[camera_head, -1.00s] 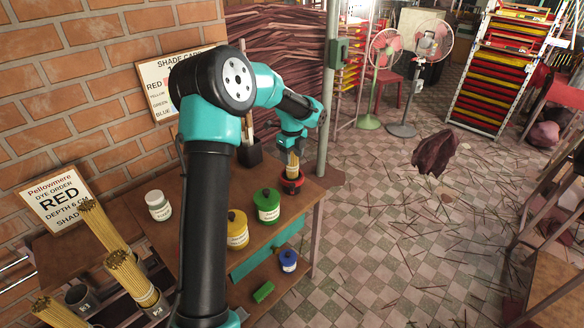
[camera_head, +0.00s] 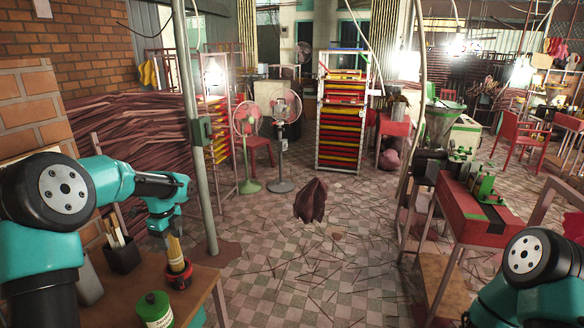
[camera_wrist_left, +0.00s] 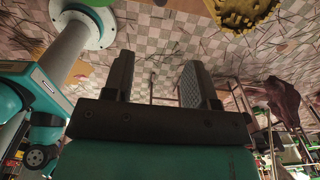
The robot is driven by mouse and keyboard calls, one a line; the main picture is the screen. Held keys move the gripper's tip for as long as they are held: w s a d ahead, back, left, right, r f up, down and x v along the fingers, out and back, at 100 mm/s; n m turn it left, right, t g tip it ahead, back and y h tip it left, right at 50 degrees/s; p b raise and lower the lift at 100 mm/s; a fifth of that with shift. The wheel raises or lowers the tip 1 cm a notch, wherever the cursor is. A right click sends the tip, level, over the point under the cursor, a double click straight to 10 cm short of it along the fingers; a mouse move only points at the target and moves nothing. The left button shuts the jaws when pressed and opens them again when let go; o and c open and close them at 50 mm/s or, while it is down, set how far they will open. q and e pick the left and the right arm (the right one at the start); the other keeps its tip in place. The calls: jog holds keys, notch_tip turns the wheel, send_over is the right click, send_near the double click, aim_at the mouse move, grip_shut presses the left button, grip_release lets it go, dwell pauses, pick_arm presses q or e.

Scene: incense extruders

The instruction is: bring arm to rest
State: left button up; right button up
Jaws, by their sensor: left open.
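My left gripper (camera_head: 163,236) hangs in the head view just above and left of a bundle of yellow sticks (camera_head: 175,253). The bundle stands upright in a small red pot (camera_head: 180,278) on the wooden table (camera_head: 205,291). In the left wrist view my left gripper (camera_wrist_left: 158,82) has its two dark fingers apart, with only checkered floor visible between them. My right arm shows at the lower right of the head view; its gripper is out of the picture.
A green jar (camera_head: 155,310) and a dark holder with sticks (camera_head: 122,255) stand on the table. A grey post (camera_head: 197,130) rises behind my left gripper. A dark red bundle (camera_head: 311,201) is on the open checkered floor. A red bench (camera_head: 478,213) stands at right.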

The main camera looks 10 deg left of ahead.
pick_arm(q)
jog(key=s+d+f+n+h, duration=0.25)
jog(key=d+f+n, duration=0.25)
jog(key=d+f, duration=0.55)
jog(key=s+d+f+n+h, duration=0.1)
jog(key=s+d+f+n, duration=0.5)
jog(key=f, duration=0.7)
jog(key=s+d+f+n, duration=0.4)
jog(key=s+d+n, duration=0.1)
jog(key=s, duration=0.2)
jog(key=s+d+f+n, duration=0.4)
jog(key=s+d+f, duration=0.1)
jog(key=s, duration=0.3)
jog(key=shift+d+f+n+t, duration=0.2)
jog(key=shift+d+n+t, duration=0.1)
jog(key=shift+n+t, duration=0.1)
jog(key=shift+a, duration=0.1)
